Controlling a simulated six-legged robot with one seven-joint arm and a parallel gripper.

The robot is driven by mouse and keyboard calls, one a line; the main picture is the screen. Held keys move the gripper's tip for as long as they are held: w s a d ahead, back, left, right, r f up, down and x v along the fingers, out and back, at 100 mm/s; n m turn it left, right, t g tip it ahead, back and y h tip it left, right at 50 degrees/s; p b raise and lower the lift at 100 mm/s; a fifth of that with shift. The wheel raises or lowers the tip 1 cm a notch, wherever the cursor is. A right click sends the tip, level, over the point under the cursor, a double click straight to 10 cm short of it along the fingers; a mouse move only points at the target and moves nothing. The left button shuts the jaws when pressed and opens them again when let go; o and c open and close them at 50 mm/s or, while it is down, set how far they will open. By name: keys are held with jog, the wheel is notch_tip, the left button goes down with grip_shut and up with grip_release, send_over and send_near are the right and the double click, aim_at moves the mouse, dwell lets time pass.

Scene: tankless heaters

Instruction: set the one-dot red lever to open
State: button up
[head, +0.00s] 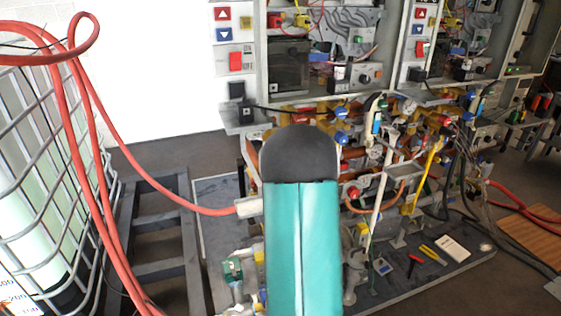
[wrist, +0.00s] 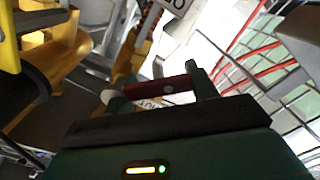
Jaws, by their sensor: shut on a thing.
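In the wrist view a red lever (wrist: 178,84) with one pale dot lies across the middle of the picture, slightly tilted. My gripper (wrist: 153,88) is at the lever, with a finger at either end of the visible red part, and is shut on it. A small label with dark print (wrist: 150,103) shows just below the lever, partly hidden by my gripper's dark body. In the head view my teal and dark arm covers the middle of the picture, and neither my gripper nor this lever can be made out.
Yellow pipe parts (wrist: 48,60) stand close at the left of the wrist view. In the head view, heater panels (head: 305,60) and crowded piping (head: 400,130) fill the right. A caged tank (head: 40,170) with red hoses (head: 150,180) stands at left. Hand tools (head: 430,254) lie on the floor plate.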

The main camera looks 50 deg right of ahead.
jog(key=shift+s+d+f+n, duration=0.2)
jog(key=shift+d+f+n, duration=0.15)
jog(key=shift+n, duration=1.1)
jog(key=shift+s+d+f+n, duration=0.3)
jog(key=shift+d+n, duration=0.1)
jog(key=shift+n, duration=1)
jog(key=shift+s+d+f+n, duration=0.15)
jog(key=shift+d+f+n, duration=0.2)
jog(key=shift+n, duration=1.1)
jog(key=shift+d, duration=0.1)
jog(key=o, duration=1.4)
jog(key=shift+s, duration=0.1)
jog(key=v, duration=1.3)
jog(key=shift+s+a, duration=0.2)
jog(key=shift+s, duration=0.1)
